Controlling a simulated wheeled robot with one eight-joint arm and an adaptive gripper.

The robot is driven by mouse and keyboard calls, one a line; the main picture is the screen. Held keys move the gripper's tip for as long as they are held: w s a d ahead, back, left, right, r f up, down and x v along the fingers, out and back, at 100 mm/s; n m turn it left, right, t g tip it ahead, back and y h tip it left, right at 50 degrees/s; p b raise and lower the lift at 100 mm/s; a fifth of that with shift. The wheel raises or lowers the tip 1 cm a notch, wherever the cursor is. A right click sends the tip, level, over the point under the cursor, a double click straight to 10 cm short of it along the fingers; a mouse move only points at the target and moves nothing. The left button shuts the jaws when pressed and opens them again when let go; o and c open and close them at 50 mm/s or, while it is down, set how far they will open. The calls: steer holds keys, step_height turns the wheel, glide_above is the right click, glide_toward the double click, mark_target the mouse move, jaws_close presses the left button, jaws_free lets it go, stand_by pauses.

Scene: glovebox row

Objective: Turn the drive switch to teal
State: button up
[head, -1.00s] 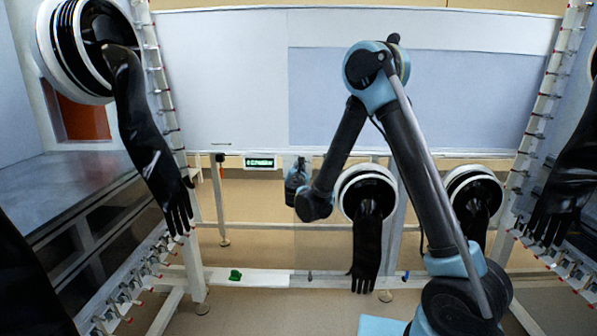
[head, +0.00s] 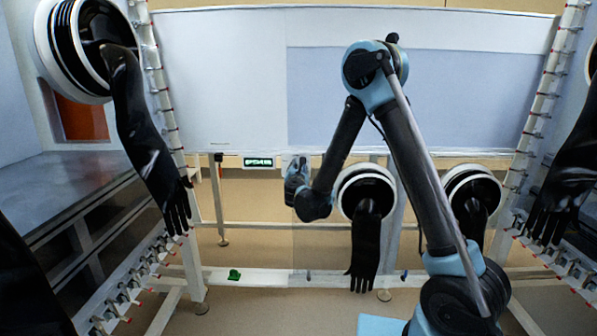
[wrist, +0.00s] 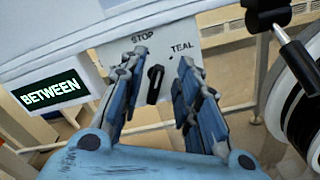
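The drive switch is a black knob (wrist: 155,85) on a light panel (wrist: 210,55) in the wrist view. STOP is printed above the knob and TEAL to its upper right. The knob stands nearly upright in the picture, leaning slightly right at its top. My gripper (wrist: 160,63) is open, one finger each side of the knob, with visible gaps. In the head view my gripper (head: 297,168) is at the panel and hides the switch.
A round glove port (head: 365,178) with a hanging black glove (head: 364,250) is close to the right of my gripper. A black rod (wrist: 285,50) shows at the right in the wrist view. A small green object (head: 234,274) lies on the low white rail.

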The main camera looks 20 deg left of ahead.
steer(key=v, duration=1.2)
steer(key=shift+w, duration=0.1)
